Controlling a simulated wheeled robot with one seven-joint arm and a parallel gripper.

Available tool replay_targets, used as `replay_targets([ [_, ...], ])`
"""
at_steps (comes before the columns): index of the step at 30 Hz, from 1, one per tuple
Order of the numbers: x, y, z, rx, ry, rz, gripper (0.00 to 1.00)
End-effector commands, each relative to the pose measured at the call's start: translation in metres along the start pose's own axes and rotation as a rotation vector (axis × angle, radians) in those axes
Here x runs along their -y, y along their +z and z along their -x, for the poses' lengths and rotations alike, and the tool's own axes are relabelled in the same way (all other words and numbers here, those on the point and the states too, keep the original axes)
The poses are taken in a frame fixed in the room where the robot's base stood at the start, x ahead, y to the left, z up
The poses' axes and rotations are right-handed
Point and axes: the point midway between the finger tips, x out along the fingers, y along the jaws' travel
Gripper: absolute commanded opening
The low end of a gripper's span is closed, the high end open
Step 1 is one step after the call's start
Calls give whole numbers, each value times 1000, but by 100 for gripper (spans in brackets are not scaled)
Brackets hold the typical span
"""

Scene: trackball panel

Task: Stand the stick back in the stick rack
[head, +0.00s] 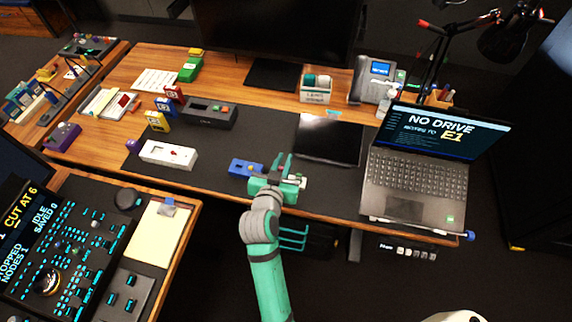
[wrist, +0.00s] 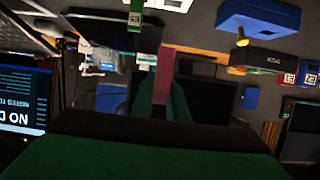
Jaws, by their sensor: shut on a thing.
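My gripper (head: 279,171) is low over the front part of the dark desk mat, beside the blue box. In the wrist view its dark green fingers (wrist: 163,98) are closed on a narrow magenta piece, which looks like the stick (wrist: 165,72). In the head view the gripper hides the stick. A small pale block (head: 301,182) shows just right of the gripper, partly covered. I cannot tell whether it is the stick rack. The wrist view shows a small green piece with a white label (wrist: 135,14) near the top edge.
A laptop (head: 416,165) stands to the right, a black tablet (head: 329,139) behind, a white switch box (head: 167,154) farther left. The mat between the boxes is clear.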

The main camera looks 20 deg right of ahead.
Motion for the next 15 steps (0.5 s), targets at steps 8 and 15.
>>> replay_targets([
  [8, 1, 29, -47, 2, 2, 1, 0],
  [15, -1, 36, -61, 2, 7, -1, 0],
])
